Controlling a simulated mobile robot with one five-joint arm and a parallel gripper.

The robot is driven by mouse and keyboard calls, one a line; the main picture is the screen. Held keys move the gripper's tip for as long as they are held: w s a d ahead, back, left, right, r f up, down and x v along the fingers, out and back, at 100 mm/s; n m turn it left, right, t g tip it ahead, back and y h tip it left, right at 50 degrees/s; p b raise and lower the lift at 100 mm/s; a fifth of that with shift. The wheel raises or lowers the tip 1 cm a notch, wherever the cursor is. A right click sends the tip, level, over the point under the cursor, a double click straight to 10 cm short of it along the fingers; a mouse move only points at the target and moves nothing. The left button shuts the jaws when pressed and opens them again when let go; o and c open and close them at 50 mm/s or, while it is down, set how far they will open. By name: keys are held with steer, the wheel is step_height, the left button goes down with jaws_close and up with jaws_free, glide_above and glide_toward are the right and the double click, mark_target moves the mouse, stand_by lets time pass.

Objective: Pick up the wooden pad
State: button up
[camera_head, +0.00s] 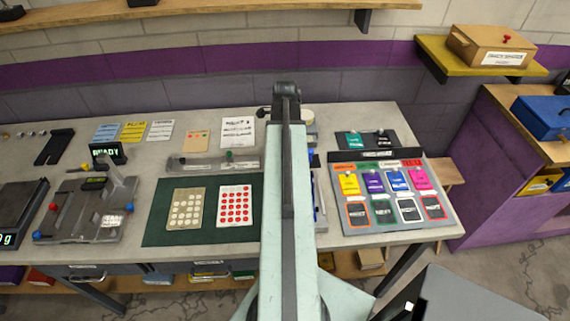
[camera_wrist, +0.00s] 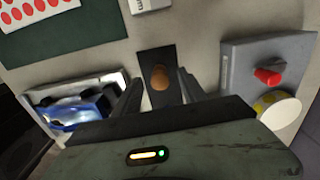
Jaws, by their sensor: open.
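The likely wooden pad is a dark rectangular piece (camera_wrist: 152,58) with a rounded brown wooden knob (camera_wrist: 160,77), lying on the grey table in the wrist view. My gripper (camera_wrist: 159,80) is open, with one dark finger on each side of the knob. I cannot tell how far the fingertips are above the pad or whether they touch it. The near end of the pad is hidden behind my gripper body. In the head view my own arm covers this spot, and I cannot make out the pad or the fingertips there.
In the wrist view, a tray with a blue car-like object (camera_wrist: 75,112) lies left. A grey block (camera_wrist: 243,62) with a red knob and a yellow-white round item (camera_wrist: 278,108) stand right. A green mat (camera_head: 155,232) holds dotted cards. A coloured slot board (camera_head: 345,215) lies right.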

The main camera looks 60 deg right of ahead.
steer(key=shift+f, duration=0.85)
steer(key=shift+r, duration=0.2)
jaws_close()
